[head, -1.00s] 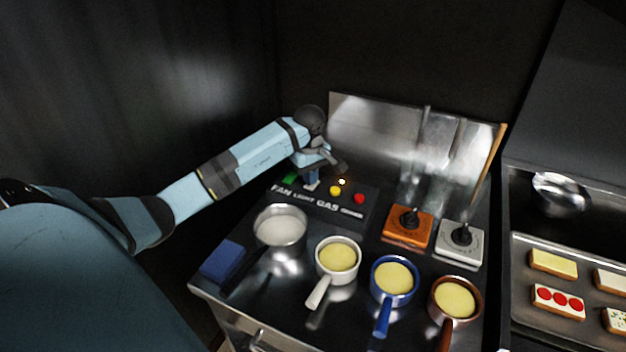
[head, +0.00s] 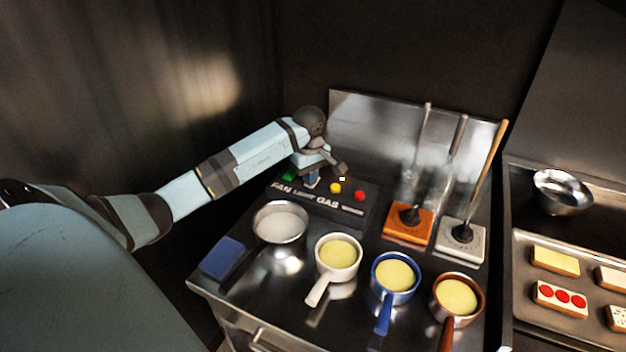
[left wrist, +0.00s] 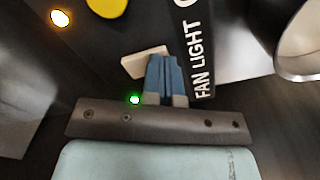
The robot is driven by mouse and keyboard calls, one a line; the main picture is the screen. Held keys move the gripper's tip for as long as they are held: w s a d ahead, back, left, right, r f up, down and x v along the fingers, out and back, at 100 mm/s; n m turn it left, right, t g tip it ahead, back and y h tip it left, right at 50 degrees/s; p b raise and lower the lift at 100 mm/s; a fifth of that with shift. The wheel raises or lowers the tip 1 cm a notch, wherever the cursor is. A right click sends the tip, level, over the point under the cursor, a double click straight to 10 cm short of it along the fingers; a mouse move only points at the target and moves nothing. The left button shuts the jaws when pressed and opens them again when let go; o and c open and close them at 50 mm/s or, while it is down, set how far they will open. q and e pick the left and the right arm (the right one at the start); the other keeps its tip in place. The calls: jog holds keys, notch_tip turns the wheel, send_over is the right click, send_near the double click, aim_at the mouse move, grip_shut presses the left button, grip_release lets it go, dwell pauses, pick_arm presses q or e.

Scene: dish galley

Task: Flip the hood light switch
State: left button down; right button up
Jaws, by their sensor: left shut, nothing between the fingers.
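The control panel (head: 318,202) on the counter carries the labels FAN, LIGHT and GAS. My left gripper (head: 312,182) is over the panel behind the LIGHT label, its fingers shut and empty. In the left wrist view the blue fingertips (left wrist: 167,66) are at a pale switch lever (left wrist: 143,62) beside the FAN LIGHT label (left wrist: 202,60). The fingers partly cover the lever; I cannot tell whether they touch it. A small green lamp (left wrist: 135,100) glows beside them. My right gripper is not in view.
Yellow (head: 335,188) and red (head: 359,196) buttons are right of the gripper. A pan (head: 281,221) and several filled pots stand in front. Tools stand in an orange holder (head: 408,224) and a white holder (head: 460,241). A tray (head: 525,300) of toasts lies right.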

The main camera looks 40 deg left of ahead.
pick_arm(q)
jog(key=shift+r+p, duration=0.5)
jog(key=shift+r, duration=0.05)
jog(key=shift+r+p, duration=1.25)
jog(key=shift+r, duration=1.55)
